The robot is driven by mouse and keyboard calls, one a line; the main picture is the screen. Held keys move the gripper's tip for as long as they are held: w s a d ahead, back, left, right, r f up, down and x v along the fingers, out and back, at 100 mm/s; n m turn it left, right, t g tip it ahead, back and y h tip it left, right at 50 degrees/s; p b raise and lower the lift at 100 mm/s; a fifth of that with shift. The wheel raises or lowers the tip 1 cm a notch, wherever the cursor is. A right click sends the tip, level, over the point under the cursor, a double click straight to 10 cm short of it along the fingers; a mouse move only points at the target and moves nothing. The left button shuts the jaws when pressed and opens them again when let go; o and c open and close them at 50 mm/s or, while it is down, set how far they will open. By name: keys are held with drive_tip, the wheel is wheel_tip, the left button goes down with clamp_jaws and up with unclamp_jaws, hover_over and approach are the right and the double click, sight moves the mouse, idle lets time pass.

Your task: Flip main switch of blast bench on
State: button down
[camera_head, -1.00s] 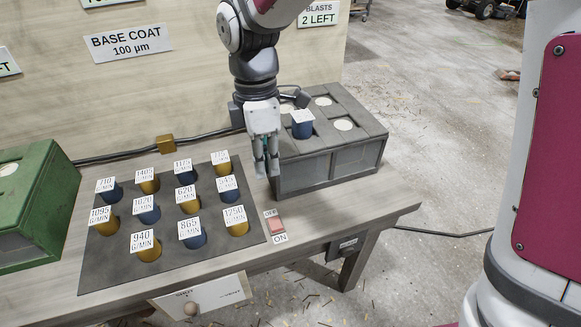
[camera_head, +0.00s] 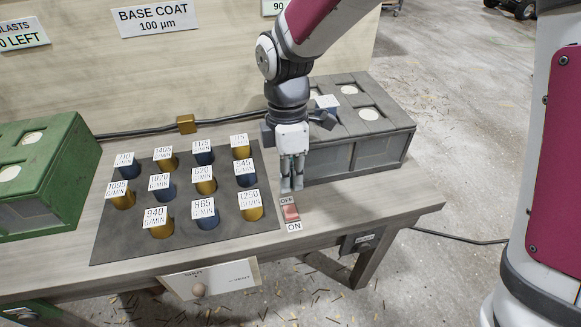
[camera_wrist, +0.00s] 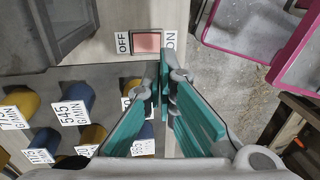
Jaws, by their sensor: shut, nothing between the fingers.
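The main switch (camera_head: 291,212) is a small pinkish-red rocker on the bench top (camera_head: 330,205), with an OFF label at its back end and an ON label at its front end. In the wrist view the switch (camera_wrist: 147,42) lies just beyond the fingertips, with OFF at left and ON at right, partly covered by a finger. I cannot tell which way the rocker is tilted. My gripper (camera_head: 291,188) points down, shut and empty, just behind the OFF end in the head view. Its teal-padded fingers (camera_wrist: 168,85) also show in the wrist view. Contact with the switch cannot be made out.
A dark mat (camera_head: 120,240) holds several labelled blue and yellow cylinders left of the switch. A grey box (camera_head: 385,150) with round white openings stands behind and right. A green box (camera_head: 75,165) is at far left. A card with a knob (camera_head: 200,290) is on the bench front.

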sight(292, 216)
drive_tip(key=f, duration=0.2)
drive_tip(key=f+b, duration=0.1)
drive_tip(key=f, duration=0.2)
drive_tip(key=s+f+b, duration=0.1)
drive_tip(key=f, duration=0.2)
drive_tip(key=shift+d, duration=0.15)
drive_tip(key=shift+f, duration=0.1)
drive_tip(key=shift+s+d+f+t+b, duration=0.1)
drive_tip(key=shift+s+f+t+b, duration=0.15)
drive_tip(key=shift+f+t+b, duration=0.35)
drive_tip(key=shift+w+r, duration=0.1)
drive_tip(key=shift+r, duration=0.2)
drive_tip(key=shift+w+a+r+p, duration=0.15)
drive_tip(key=shift+w+p, duration=0.1)
drive_tip(key=shift+w, duration=0.1)
drive_tip(key=shift+w+a+r+p, duration=0.1)
drive_tip(key=shift+w+r+p, duration=0.05)
drive_tip(key=shift+w+p, duration=0.15)
